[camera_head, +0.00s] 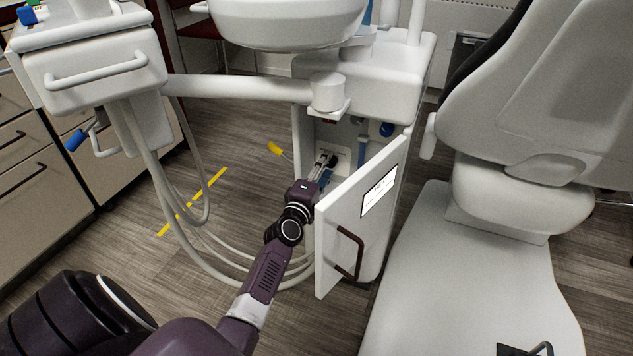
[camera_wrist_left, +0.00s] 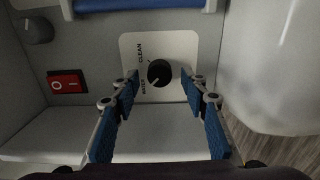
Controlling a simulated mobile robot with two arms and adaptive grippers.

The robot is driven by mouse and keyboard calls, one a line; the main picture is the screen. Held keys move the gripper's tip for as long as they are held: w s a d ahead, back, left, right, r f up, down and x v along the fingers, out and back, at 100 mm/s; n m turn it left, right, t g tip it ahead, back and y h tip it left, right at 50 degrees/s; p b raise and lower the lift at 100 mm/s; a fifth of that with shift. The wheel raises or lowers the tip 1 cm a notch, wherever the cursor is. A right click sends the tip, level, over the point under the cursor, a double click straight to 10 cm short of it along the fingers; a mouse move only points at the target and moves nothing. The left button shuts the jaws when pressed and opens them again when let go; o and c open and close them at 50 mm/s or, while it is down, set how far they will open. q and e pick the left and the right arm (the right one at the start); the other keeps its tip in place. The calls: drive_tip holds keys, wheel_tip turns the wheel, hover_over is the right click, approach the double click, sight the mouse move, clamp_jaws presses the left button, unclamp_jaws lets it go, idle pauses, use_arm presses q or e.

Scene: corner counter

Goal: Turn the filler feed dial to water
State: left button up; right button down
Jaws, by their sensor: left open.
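The filler feed dial (camera_wrist_left: 160,72) is a round black knob on a white plate (camera_wrist_left: 183,48), in the left wrist view. Sideways lettering on the plate reads CLEAN higher up and what looks like WATER lower down, both left of the knob. Which label the knob points at is too small to tell. My left gripper (camera_wrist_left: 161,88) is open, its blue-padded fingers on either side of the knob; contact cannot be told. In the head view, the left gripper (camera_head: 323,163) reaches into the open cabinet, partly hiding the plate. My right gripper is not in view.
The open white cabinet door (camera_head: 338,216) with a dark handle (camera_head: 348,252) stands just right of my arm. A red switch (camera_wrist_left: 67,82) and a grey knob (camera_wrist_left: 38,30) sit left of the dial. Hoses (camera_head: 190,232) hang at left; the dental chair (camera_head: 470,280) is at right.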

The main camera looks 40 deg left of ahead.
use_arm(q)
drive_tip(key=v, duration=0.9)
drive_tip(key=shift+s+f, duration=0.1)
drive_tip(key=shift+s, duration=0.1)
